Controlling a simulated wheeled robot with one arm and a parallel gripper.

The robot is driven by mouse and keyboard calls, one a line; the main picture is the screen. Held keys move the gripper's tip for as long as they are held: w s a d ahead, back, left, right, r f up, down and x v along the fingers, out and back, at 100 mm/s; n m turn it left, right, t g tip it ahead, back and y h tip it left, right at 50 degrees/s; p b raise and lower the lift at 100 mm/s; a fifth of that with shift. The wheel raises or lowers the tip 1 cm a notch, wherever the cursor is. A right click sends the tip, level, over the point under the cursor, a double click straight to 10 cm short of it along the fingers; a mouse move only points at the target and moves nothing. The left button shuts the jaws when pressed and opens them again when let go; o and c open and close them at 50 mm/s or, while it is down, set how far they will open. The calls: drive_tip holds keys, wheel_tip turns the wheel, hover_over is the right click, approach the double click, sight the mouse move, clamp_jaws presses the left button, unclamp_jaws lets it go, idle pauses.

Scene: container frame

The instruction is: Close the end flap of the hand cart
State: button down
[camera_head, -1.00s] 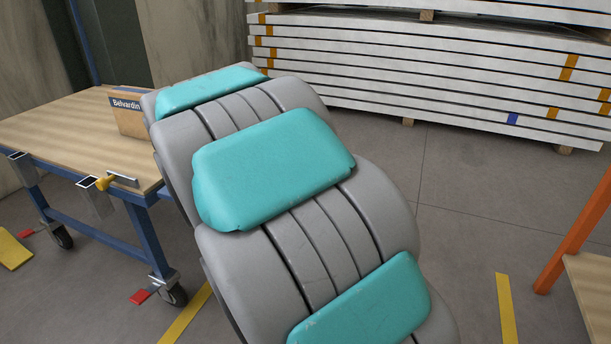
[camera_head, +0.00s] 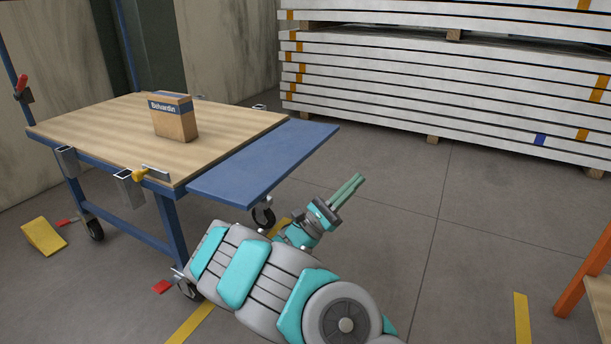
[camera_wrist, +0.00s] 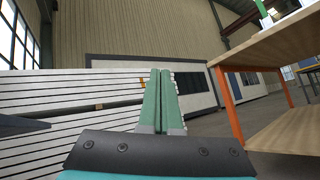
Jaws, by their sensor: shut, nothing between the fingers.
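The hand cart (camera_head: 215,119) has a wooden top and a blue frame, and stands at the left in the head view. Its blue end flap (camera_head: 265,162) sticks out from the cart's right end, roughly level with the top. My gripper (camera_head: 355,183) is to the right of the flap and nearer to me, apart from it, pointing up and right. The fingers are together and hold nothing; they also show in the wrist view (camera_wrist: 162,100). In the wrist view a dark edge at the left may be part of the flap; I cannot tell.
A cardboard box (camera_head: 174,118) stands on the cart top. Stacked white panels (camera_head: 440,80) fill the back. An orange-legged bench (camera_head: 590,270) is at the right. The floor between is clear.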

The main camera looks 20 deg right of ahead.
drive_tip(key=w+a+f+n+t, duration=0.4)
drive_tip(key=w+f+n+t, duration=0.2)
drive_tip(key=t, duration=0.3)
drive_tip(key=n+t+y+p, duration=0.3)
drive_tip(key=n+t+y, duration=0.3)
drive_tip(key=n+t, duration=0.3)
approach(306, 159)
drive_tip(key=w+d+r+m, duration=0.1)
drive_tip(key=w+d+r, duration=0.1)
drive_tip(key=w+d, duration=0.15)
drive_tip(key=shift+s+d+r+m+t, duration=0.15)
drive_tip(key=shift+r+m+t, duration=0.2)
drive_tip(key=shift+r, duration=0.3)
